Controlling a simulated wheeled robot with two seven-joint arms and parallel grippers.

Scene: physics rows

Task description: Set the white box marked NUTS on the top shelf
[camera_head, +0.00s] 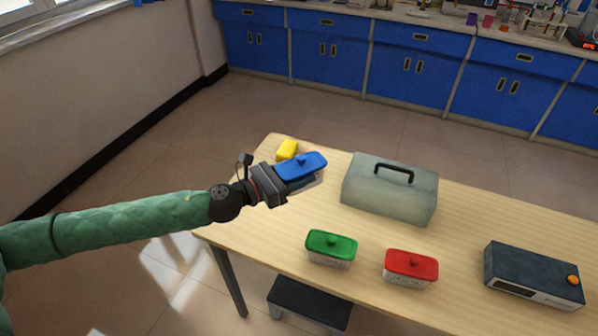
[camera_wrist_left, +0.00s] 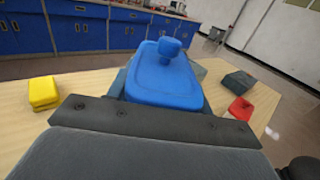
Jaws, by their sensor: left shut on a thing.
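My left gripper (camera_head: 284,184) comes in from the left over the far left part of the table and is shut on a white box with a blue lid (camera_head: 301,166). The blue lid with its knob also fills the middle of the left wrist view (camera_wrist_left: 165,80), between the jaws. A white box with a green lid (camera_head: 331,249) and a white box with a red lid (camera_head: 411,268) stand near the table's front edge. Any marking on the boxes is too small to read, so I cannot tell which is NUTS. No top shelf shows. My right gripper is not in view.
A grey-green toolbox (camera_head: 390,188) with a black handle stands mid-table. A dark device with an orange knob (camera_head: 534,275) stands at the right. A yellow block (camera_head: 287,149) lies at the far left corner. A dark low platform (camera_head: 309,303) is below the table. Blue cabinets (camera_head: 330,52) line the back.

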